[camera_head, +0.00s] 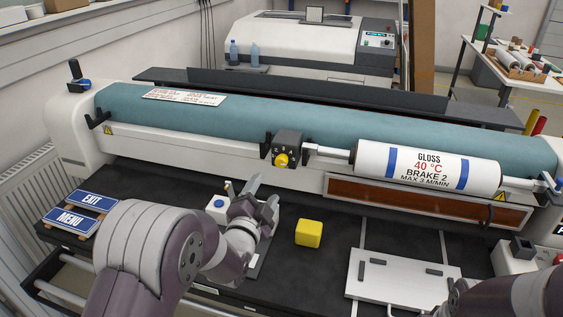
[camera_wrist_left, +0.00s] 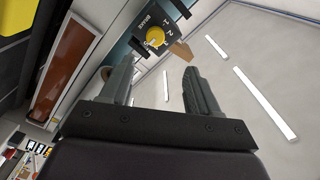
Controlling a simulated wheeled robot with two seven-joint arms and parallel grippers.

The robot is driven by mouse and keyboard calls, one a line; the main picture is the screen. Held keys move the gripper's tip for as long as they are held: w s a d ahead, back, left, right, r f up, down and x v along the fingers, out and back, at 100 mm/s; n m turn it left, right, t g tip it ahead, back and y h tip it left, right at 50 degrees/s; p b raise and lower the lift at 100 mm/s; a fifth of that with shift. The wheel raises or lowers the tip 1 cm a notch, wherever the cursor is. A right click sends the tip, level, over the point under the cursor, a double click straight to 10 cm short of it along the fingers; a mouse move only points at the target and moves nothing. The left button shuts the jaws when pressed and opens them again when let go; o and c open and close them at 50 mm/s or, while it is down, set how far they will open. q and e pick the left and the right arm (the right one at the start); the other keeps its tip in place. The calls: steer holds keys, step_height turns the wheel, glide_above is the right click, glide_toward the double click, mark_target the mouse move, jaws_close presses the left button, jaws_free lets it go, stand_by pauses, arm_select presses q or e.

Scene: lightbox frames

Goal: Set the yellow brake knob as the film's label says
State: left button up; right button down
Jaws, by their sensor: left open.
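The yellow brake knob (camera_head: 281,160) sits on the front of a black box (camera_head: 288,142) at the left end of the film roll. It also shows in the left wrist view (camera_wrist_left: 155,37), with white marks around it; its setting is too small to tell. The white film roll's label (camera_head: 428,168) reads GLOSS, 40 °C, BRAKE 2, MAX 3 M/MIN. My left gripper (camera_head: 262,194) is open and empty, in front of and below the knob, apart from it. In the left wrist view, the knob lies beyond the fingertips (camera_wrist_left: 158,68). My right gripper is not in view.
A yellow cube (camera_head: 308,233) lies on the dark bench right of my left gripper. A white plate (camera_head: 400,280) lies at the front right. Blue EXIT (camera_head: 90,201) and MENU (camera_head: 70,221) signs are at the left. A teal roller (camera_head: 190,122) runs behind the box.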

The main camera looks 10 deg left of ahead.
mark_target(281, 163)
arm_select(q)
steer(key=w, duration=0.3)
steer(key=w+p, duration=0.1)
steer(key=w, duration=0.3)
steer(key=w+d, duration=0.1)
steer(key=w, duration=0.3)
steer(key=shift+f+p, duration=0.25)
steer(key=shift+p, duration=0.15)
steer(key=shift+w+r, duration=0.1)
steer(key=shift+w, duration=0.3)
steer(key=shift+w+d, duration=0.1)
steer(key=shift+w, duration=0.25)
steer(key=shift+s, duration=0.1)
steer(key=c, duration=1)
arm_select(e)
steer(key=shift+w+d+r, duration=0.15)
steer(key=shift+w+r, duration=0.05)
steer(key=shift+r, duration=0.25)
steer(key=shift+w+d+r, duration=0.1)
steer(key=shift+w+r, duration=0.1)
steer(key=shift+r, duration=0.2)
